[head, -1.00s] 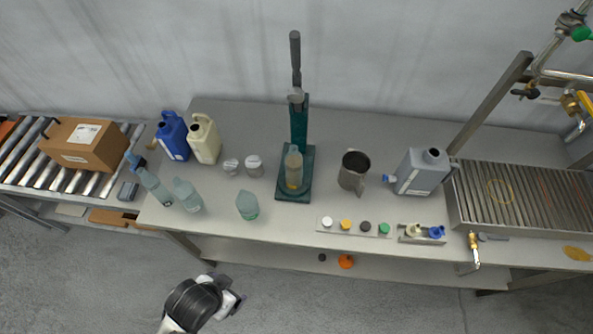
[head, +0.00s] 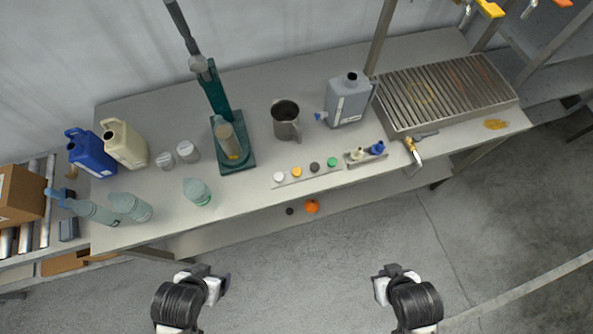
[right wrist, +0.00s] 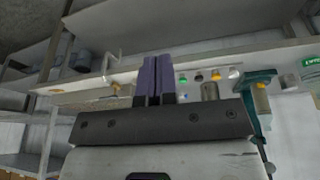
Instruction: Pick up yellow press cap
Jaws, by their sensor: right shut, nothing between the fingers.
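The yellow press cap (head: 297,172) sits on a light strip (head: 318,175) near the table's front edge, between a white cap (head: 279,177) and a dark cap (head: 314,167). A green cap (head: 332,162) is at the strip's right end. The yellow cap also shows small in the right wrist view (right wrist: 216,75). My right gripper (head: 380,275) is in front of the table, well apart from the caps; its fingers (right wrist: 155,80) are shut and empty. My left gripper (head: 222,282) is also in front of the table; its fingers are too small to read.
A green press (head: 236,150) with a bottle stands behind the strip. A metal jug (head: 286,122) and a grey canister (head: 347,100) stand behind the caps. A small holder (head: 367,160) and a brass tap (head: 412,150) lie right of them.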

